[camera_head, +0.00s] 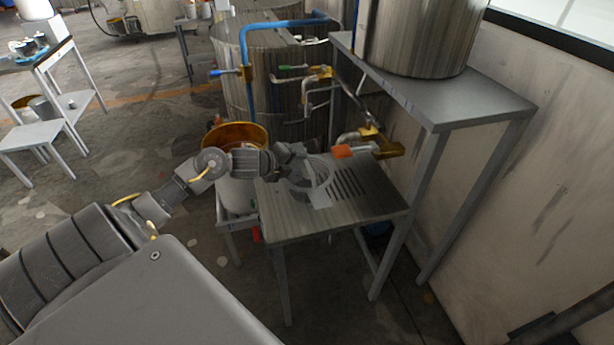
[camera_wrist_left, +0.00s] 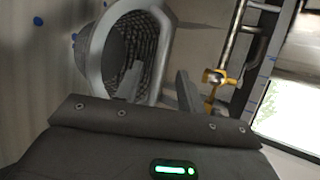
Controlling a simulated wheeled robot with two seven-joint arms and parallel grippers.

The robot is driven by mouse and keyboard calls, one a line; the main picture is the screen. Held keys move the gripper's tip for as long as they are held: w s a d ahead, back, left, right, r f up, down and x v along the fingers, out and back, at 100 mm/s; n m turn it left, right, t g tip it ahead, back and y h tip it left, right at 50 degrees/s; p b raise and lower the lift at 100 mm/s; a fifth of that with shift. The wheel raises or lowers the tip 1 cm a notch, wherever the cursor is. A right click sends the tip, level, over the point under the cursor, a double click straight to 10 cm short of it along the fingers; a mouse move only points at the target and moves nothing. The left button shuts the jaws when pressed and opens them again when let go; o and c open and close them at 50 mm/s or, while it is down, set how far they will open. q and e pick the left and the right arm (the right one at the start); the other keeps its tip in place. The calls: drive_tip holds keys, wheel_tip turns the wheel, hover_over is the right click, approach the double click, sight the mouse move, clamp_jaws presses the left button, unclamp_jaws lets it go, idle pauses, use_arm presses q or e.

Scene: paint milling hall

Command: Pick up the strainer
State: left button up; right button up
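The strainer (camera_head: 322,182) is a pale metal ring with a dark mesh bowl. It is at the slotted steel table (camera_head: 285,222) in the head view, partly behind my left gripper (camera_head: 299,152). In the left wrist view the strainer (camera_wrist_left: 168,28) fills the upper middle, with its mesh showing inside the ring. My left gripper's fingers are apart in that view (camera_wrist_left: 160,86). One finger overlaps the mesh opening and the other is outside the ring, with the rim between them in the picture. I cannot tell whether they touch it. My right gripper is out of view.
An orange-handled valve (camera_head: 358,150) juts out over the table, close to the strainer. A large drum (camera_head: 418,35) stands on the higher steel stand (camera_head: 455,98) at the right. A gold-rimmed bucket (camera_head: 236,134) is behind my left wrist. Floor shows left of the table.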

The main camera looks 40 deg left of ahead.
sight(307, 162)
use_arm(q)
drive_tip(key=p+x, duration=0.1)
drive_tip(key=x, duration=0.4)
drive_tip(key=shift+d+f, duration=0.15)
drive_tip(key=shift+f, duration=0.05)
clamp_jaws()
